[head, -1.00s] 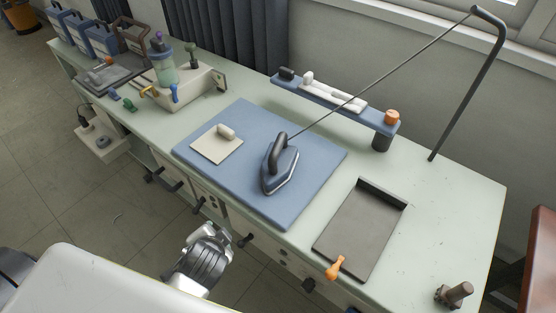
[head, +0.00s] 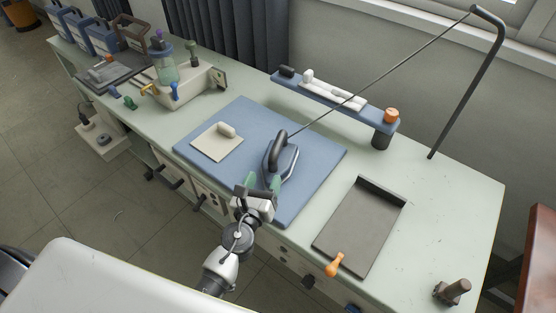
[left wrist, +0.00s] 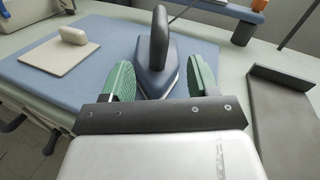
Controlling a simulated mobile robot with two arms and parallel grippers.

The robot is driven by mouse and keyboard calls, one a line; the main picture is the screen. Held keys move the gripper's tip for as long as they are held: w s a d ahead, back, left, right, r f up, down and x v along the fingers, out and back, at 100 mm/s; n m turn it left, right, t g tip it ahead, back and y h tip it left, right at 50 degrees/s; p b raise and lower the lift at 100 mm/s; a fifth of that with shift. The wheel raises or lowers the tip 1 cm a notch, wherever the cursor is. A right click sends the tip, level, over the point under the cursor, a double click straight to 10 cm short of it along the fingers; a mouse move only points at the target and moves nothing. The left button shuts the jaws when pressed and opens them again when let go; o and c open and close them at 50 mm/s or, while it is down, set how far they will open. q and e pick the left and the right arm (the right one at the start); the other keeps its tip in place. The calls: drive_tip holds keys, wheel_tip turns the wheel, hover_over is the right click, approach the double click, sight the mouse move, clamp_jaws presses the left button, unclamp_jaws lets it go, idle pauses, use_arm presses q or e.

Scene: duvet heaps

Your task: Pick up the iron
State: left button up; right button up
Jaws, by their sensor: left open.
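The iron (head: 285,160), dark grey-blue with a black handle, stands on the blue ironing mat (head: 232,123) on the workbench. A cord runs from it up to a bent dark pole. My left gripper (head: 262,183) is open at the near end of the iron in the head view, its green finger pads apart. In the left wrist view the iron (left wrist: 157,58) shows ahead, between and beyond the two pads of my left gripper (left wrist: 158,82). Nothing is held. My right gripper is not in view.
A cream pad with a small roll (head: 217,141) lies on the mat's left. A grey tray (head: 358,226) with an orange-handled tool (head: 335,265) lies to the right. Behind are a blue shelf (head: 325,97) and the pole (head: 468,80). A brown knob (head: 452,291) stands at the front right.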

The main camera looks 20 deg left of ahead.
sight(275, 152)
use_arm(q)
drive_tip(key=w, duration=0.4)
drive_tip(key=shift+w, duration=0.35)
drive_tip(key=w, duration=0.3)
drive_tip(key=w+p, duration=0.1)
drive_tip(key=w, duration=0.1)
drive_tip(key=shift+w+r, duration=0.1)
drive_tip(key=shift+r, duration=0.3)
drive_tip(key=shift+a, duration=0.1)
drive_tip(key=shift+c, duration=0.9)
clamp_jaws()
drive_tip(key=shift+f, duration=0.15)
